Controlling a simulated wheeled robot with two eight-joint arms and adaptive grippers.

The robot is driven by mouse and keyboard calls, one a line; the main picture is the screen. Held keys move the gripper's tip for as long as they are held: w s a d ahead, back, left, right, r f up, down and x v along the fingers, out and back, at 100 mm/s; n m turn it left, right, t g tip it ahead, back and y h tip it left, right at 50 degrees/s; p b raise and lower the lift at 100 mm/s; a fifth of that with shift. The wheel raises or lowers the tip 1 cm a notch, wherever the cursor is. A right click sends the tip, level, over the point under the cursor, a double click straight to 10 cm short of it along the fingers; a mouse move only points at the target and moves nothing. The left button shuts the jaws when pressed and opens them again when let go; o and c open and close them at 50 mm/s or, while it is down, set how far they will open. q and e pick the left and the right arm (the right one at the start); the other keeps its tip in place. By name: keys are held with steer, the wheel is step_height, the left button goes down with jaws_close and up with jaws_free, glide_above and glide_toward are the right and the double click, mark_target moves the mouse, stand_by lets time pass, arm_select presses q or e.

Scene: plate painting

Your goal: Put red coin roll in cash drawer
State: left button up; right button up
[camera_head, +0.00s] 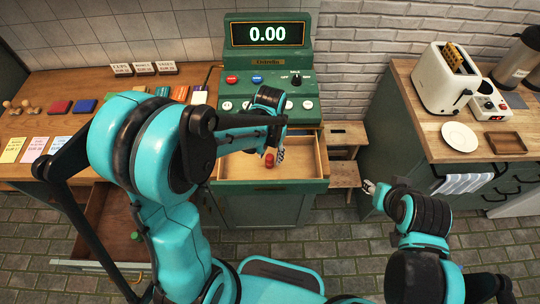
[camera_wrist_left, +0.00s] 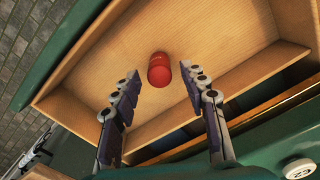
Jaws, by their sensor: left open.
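The red coin roll (camera_head: 269,160) is inside the open cash drawer (camera_head: 305,158) of the green register. In the left wrist view the red coin roll (camera_wrist_left: 159,69) rests on the wooden floor of the cash drawer (camera_wrist_left: 232,35), clear of its walls. My left gripper (camera_head: 275,152) is over the drawer, pointing down. In the left wrist view its two fingers (camera_wrist_left: 160,73) are spread, with the roll beyond and between the tips, apart from both. My right gripper (camera_head: 371,187) is right of the register, away from the drawer; its fingers are too small to read.
The green cash register (camera_head: 268,85) stands behind the drawer, its display reading 0.00. At left is a wooden counter (camera_head: 50,82) with small coloured items and cards. A lower drawer (camera_head: 105,215) is open. At right, a counter holds a toaster (camera_head: 440,82) and a white plate (camera_head: 459,137).

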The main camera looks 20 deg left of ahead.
mark_target(270, 157)
arm_select(q)
step_height(270, 157, up, 11)
steer(key=p, duration=0.2)
steer(key=s+a+r+n+t, duration=0.1)
steer(key=s+a+r+t, duration=0.1)
steer(key=s, duration=0.3)
steer(key=s+a+r+n+t, duration=0.1)
steer(key=s+a+r+t, duration=0.1)
steer(key=s+t, duration=0.3)
steer(key=shift+s+a+r, duration=0.3)
steer(key=shift+a+r, duration=0.05)
steer(key=shift+r, duration=0.05)
steer(key=shift+f, duration=0.1)
